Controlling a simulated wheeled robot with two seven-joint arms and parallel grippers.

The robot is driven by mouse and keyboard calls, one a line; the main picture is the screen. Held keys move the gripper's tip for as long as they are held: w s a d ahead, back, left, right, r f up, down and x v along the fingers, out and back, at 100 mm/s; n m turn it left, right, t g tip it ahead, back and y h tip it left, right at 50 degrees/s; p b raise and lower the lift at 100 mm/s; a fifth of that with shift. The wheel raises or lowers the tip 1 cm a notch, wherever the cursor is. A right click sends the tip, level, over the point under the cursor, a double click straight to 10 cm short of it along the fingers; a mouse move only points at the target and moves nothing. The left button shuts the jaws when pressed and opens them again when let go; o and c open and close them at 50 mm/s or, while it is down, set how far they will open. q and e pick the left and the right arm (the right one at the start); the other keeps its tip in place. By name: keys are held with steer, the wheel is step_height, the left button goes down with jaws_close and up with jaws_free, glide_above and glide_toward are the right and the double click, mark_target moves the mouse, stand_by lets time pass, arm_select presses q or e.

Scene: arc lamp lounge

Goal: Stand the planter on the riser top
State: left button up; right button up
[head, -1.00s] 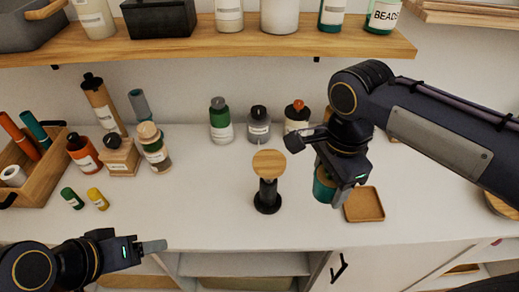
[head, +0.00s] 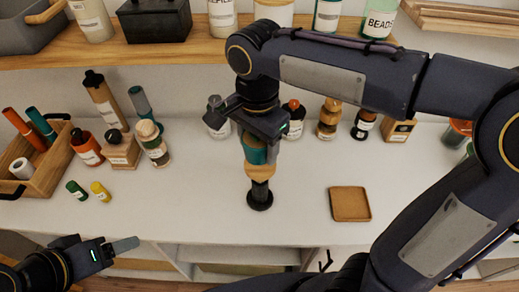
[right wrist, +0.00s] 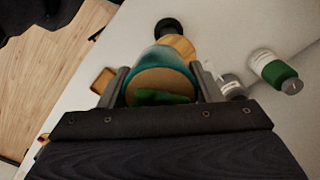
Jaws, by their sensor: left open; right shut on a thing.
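The teal planter (head: 257,153) is held in my right gripper (head: 262,140), which is shut on it above the riser. In the right wrist view the planter (right wrist: 163,57) sits between the two fingers, with a brown top and a green patch. The riser has a round wooden top (head: 260,172) on a black stem and base (head: 260,199). The planter overlaps the back of the riser top in the head view; I cannot tell whether they touch. The wooden top also shows beyond the planter in the right wrist view (right wrist: 181,44). My left gripper (head: 125,245) is open and empty at the lower left.
A square tan tray (head: 350,204) lies right of the riser. Several bottles stand behind, some hidden by my right arm. A wooden caddy (head: 45,170) and more bottles are on the left. A wooden shelf (head: 140,52) runs above. The counter front is clear.

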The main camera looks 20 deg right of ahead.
steer(key=w+f, duration=0.1)
steer(key=f, duration=0.1)
steer(key=w+d+f, duration=0.1)
steer(key=shift+w+d+f, duration=0.1)
steer(key=shift+w+f, duration=0.25)
steer(key=shift+w, duration=0.05)
steer(key=shift+w+d+f, duration=0.1)
steer(key=shift+w+f, duration=0.05)
steer(key=shift+f, duration=0.8)
steer(key=shift+w+f, duration=0.1)
steer(key=shift+f, duration=0.85)
steer(key=shift+f, duration=0.15)
steer(key=o, duration=1.1)
steer(key=shift+o, duration=0.2)
